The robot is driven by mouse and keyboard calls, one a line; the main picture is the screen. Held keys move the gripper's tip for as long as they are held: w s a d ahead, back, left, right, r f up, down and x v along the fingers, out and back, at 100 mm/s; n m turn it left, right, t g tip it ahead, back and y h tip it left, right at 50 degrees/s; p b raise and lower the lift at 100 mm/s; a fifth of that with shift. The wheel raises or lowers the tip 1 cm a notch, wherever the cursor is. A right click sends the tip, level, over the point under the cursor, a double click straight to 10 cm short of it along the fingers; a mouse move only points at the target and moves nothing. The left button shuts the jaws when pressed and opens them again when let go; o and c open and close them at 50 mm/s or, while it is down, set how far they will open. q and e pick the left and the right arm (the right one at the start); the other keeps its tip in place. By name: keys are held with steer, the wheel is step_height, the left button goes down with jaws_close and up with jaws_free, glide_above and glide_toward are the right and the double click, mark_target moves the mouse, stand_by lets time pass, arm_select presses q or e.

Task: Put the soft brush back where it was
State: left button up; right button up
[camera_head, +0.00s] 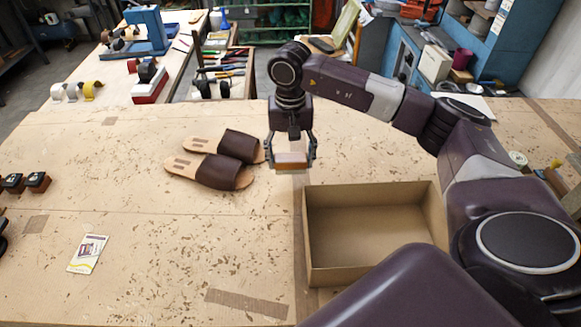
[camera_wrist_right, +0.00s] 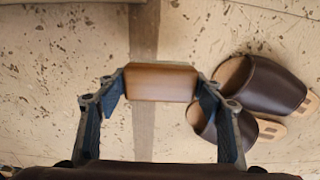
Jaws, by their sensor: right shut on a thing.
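The soft brush, a small block with a reddish-brown wooden top and a paler underside (camera_head: 291,160), is between the fingers of my right gripper (camera_head: 291,164). My right gripper is shut on it and holds it over the workbench, right of the sandals and behind the open box. In the right wrist view the brush's brown wooden face (camera_wrist_right: 160,82) sits between the two fingers. I cannot tell the exact gap between brush and bench. My left gripper is not in view.
A pair of brown sandals (camera_head: 222,172) lies left of the gripper. An empty open cardboard box (camera_head: 312,235) stands in front of it. A printed card (camera_head: 88,253) lies at the front left. Bare bench (camera_head: 190,240) lies between card and box.

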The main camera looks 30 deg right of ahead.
mark_target(290, 182)
step_height(290, 182, down, 5)
steer(key=shift+r+p, duration=0.1)
steer(key=shift+p, duration=0.65)
steer(key=shift+f, duration=0.2)
steer(key=shift+f+b, duration=0.2)
steer(key=shift+b, duration=0.1)
steer(key=o, duration=1.2)
steer(key=shift+c, duration=0.2)
steer(key=shift+r, duration=0.15)
